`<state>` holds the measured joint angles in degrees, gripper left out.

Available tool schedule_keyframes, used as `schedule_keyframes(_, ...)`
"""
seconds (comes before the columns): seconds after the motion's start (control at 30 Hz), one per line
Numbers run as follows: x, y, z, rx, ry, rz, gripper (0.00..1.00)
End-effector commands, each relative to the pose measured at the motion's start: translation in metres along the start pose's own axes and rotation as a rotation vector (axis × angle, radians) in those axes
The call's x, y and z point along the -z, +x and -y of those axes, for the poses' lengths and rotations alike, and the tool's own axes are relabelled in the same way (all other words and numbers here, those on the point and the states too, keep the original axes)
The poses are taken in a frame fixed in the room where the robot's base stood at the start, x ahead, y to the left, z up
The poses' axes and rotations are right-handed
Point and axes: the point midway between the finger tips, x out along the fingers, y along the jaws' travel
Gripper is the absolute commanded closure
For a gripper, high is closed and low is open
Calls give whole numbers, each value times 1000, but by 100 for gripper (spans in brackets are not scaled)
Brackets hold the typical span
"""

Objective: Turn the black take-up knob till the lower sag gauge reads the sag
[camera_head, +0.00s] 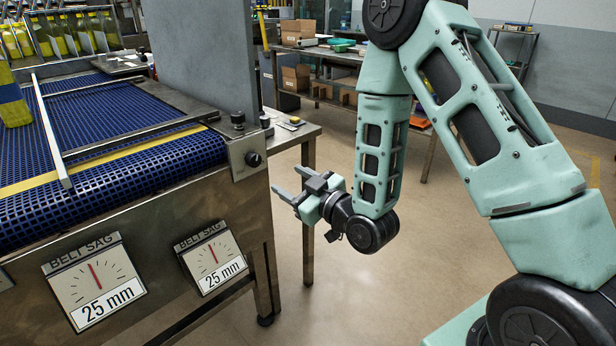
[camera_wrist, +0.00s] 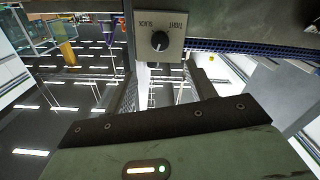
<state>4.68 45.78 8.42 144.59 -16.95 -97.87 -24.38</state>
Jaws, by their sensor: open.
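The black take-up knob (camera_head: 254,159) sits on a plate at the conveyor's right end corner. In the wrist view the knob (camera_wrist: 159,41) is ahead, on a plate marked SLACK and TIGHT, upside down in that view. My gripper (camera_head: 287,180) is open and empty, its fingers pointing toward the knob plate, apart from it. In the wrist view the fingers (camera_wrist: 161,78) flank the space below the knob. Two BELT SAG gauges are on the conveyor's side: the left gauge (camera_head: 94,283) and the right gauge (camera_head: 213,258). Both carry 25 mm labels, with red needles slightly left of upright.
The blue belt (camera_head: 120,172) carries a yellow stripe and a white divider rail (camera_head: 50,133). A grey upright panel (camera_head: 203,55) stands behind the knob corner. A side table (camera_head: 300,132) adjoins the conveyor. The floor below my gripper is clear.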

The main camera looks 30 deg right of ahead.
Motion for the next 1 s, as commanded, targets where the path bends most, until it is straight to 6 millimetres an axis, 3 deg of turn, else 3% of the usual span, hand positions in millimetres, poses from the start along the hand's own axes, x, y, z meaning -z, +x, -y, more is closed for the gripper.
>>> schedule_keyframes(0.53,2,-42,0,-1,2,3,44)
schedule_keyframes(1.0,0,-46,1,-2,1,1,44)
